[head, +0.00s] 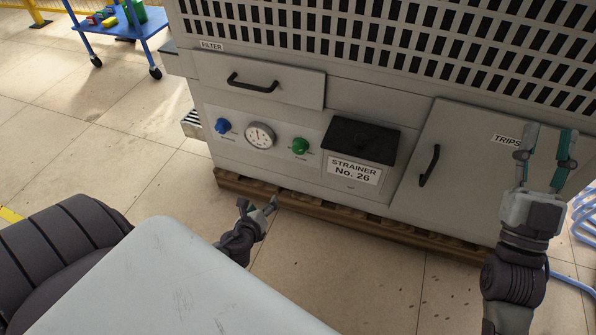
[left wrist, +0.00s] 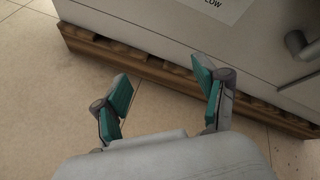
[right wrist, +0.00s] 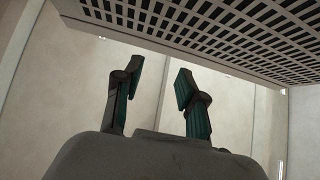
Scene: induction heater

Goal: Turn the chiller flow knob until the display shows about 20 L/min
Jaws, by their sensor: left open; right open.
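The chiller front carries a blue knob (head: 222,126) at the left, a round white dial gauge (head: 260,135) and a green knob (head: 300,146) to its right. The small labels beside the knobs are too small to read, and I see no digital display. My left gripper (head: 258,205) is open and empty, low in front of the cabinet and below the knobs, apart from them. Its open fingers also show in the left wrist view (left wrist: 165,100). My right gripper (head: 547,150) is open and empty, raised in front of the "TRIPS" door; it also shows in the right wrist view (right wrist: 158,95).
A "FILTER" drawer (head: 260,82) with a black handle is above the knobs. A black strainer box (head: 360,138) juts out right of the green knob. The "TRIPS" door (head: 465,170) has a handle. A wooden pallet (head: 400,231) runs underneath. Blue hoses (head: 584,225) lie at right.

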